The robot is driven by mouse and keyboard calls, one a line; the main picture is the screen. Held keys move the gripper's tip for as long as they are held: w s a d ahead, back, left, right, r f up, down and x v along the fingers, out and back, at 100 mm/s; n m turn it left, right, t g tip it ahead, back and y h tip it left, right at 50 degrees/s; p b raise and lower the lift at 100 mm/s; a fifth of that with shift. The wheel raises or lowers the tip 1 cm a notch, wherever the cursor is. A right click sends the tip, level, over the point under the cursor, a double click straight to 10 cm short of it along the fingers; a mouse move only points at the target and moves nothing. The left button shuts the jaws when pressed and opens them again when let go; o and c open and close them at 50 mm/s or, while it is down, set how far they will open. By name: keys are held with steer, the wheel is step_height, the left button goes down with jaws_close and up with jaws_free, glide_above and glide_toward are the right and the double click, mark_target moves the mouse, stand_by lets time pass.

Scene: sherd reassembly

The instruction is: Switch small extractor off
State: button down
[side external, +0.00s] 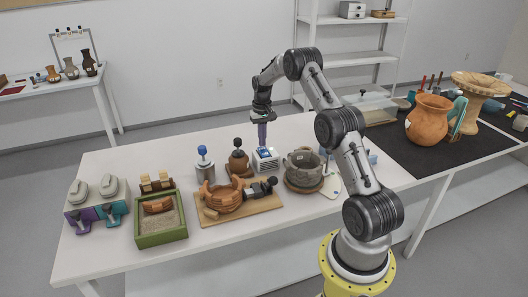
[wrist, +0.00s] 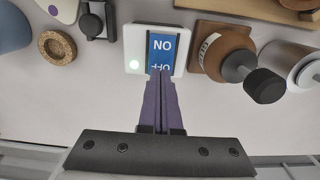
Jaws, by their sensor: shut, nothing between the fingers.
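The small extractor is a white box (side external: 266,163) on the table, with a vented front and a blue panel on top. In the wrist view its white top (wrist: 135,42) carries a blue rocker (wrist: 162,46) marked ON and OFF, seen upside down. My gripper (wrist: 160,73) is shut and empty, pointing down. Its purple fingertips overlap the edge of the rocker at the OFF end. In the side view the gripper (side external: 263,146) is right above the box; whether the tips touch cannot be told.
A brown bottle (side external: 239,162) with a black knob and a grey canister (side external: 205,171) stand left of the extractor. A grey pot (side external: 303,168) is close on its right. A clamped orange bowl (side external: 224,198) is in front. A cork ring (wrist: 57,47) lies nearby.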

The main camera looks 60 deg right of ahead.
mark_target(262, 148)
steer(key=shift+f, duration=0.75)
stand_by(0.3)
steer(key=shift+r, duration=3.05)
